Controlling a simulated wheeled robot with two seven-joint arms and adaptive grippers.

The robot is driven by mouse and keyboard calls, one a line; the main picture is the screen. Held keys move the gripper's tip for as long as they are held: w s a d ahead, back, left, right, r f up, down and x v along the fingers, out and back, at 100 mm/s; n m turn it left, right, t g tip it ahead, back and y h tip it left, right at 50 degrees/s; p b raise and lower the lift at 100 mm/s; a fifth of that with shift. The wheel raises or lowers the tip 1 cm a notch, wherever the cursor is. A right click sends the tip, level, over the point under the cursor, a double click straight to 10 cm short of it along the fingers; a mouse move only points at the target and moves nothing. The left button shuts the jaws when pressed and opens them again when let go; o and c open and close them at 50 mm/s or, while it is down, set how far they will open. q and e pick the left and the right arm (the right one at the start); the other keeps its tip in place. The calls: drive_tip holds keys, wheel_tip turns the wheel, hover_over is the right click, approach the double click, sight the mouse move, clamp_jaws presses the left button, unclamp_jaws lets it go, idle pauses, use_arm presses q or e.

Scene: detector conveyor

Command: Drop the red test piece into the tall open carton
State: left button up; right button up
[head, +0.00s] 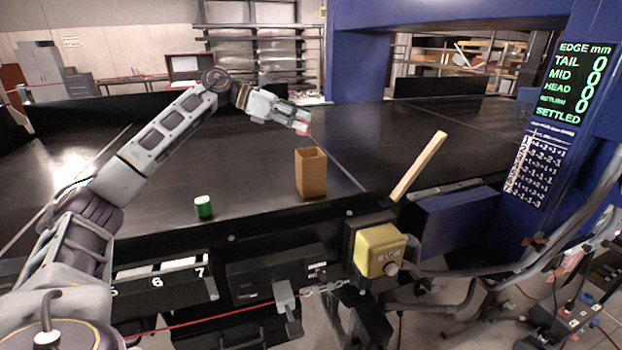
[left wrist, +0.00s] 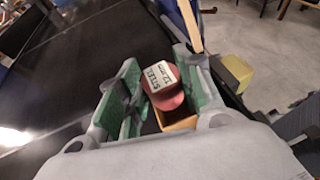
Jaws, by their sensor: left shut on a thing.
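The red test piece (left wrist: 170,100) is a short cylinder with a white label on top, held between the green-padded fingers of my left gripper (left wrist: 160,92) in the left wrist view. In the head view my left gripper (head: 297,118) is above and slightly left of the tall open carton (head: 312,177), with a bit of the red piece (head: 304,128) at its tip. The brown carton stands upright on the black belt with its top open. In the left wrist view part of the carton (left wrist: 181,124) shows below the piece, which hides the rest. My right gripper is not in view.
A green cylinder (head: 204,208) with a pale top stands on the belt left of the carton. A wooden bar (head: 418,167) slants at the right, near a yellow box (head: 380,250). The black belt (head: 150,215) is otherwise mostly clear.

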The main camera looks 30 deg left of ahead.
use_arm(q)
drive_tip(key=shift+f+b, duration=0.65)
drive_tip(key=shift+f, duration=0.35)
drive_tip(key=o, duration=1.1)
drive_tip(key=shift+v, duration=6)
drive_tip(key=shift+f, duration=0.1)
